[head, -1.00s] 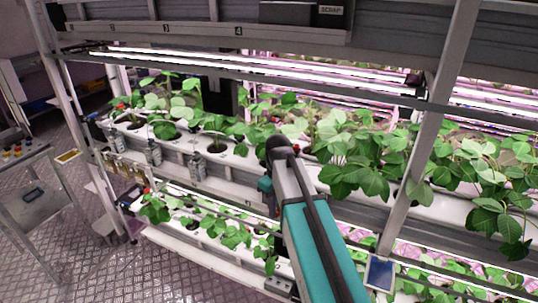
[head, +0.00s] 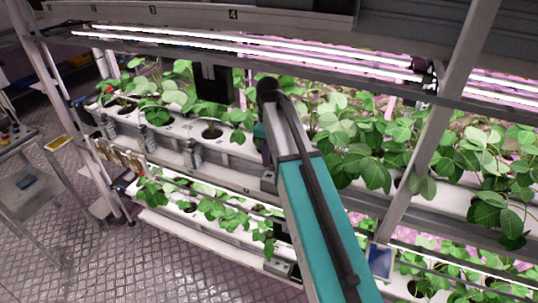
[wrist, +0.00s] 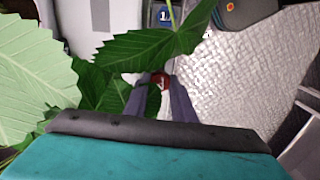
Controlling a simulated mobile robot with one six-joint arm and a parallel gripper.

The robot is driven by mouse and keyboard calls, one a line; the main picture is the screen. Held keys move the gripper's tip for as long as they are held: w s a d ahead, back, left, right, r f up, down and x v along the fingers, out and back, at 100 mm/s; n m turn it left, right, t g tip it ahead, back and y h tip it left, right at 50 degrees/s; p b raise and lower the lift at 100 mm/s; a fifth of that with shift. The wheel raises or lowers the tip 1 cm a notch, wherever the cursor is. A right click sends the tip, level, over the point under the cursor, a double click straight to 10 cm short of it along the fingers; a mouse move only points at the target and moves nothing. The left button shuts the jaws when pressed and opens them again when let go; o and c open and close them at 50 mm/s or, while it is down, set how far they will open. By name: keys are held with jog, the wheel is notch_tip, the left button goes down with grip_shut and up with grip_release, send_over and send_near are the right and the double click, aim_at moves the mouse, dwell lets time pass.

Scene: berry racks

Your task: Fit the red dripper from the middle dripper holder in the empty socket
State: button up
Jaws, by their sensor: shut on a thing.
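In the wrist view a small red piece, likely the red dripper (wrist: 160,80), shows between the tips of my gripper (wrist: 161,84). The two grey fingers are shut on it. A leaf hangs close above it and covers part of the view. In the head view my arm hides the gripper and the dripper. Grey upright fittings, perhaps the dripper holders, stand along the front of the upper white trough; one (head: 156,142) is left of another (head: 194,153). I cannot make out an empty socket.
Leafy plants (head: 350,150) crowd the upper trough (head: 238,150) on both sides of my arm. A rack post (head: 425,150) stands to the right. Another trough (head: 215,245) lies below. A grey trolley (head: 30,185) stands at the left; the patterned floor (head: 130,265) before the rack is open.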

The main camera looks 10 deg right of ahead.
jog(key=shift+f, duration=0.15)
jog(key=shift+f+b, duration=1.6)
jog(key=shift+f, duration=0.85)
jog(key=shift+f, duration=0.1)
jog(key=o, duration=1.1)
jog(key=shift+r+b, duration=1.75)
jog(key=shift+r, duration=5.15)
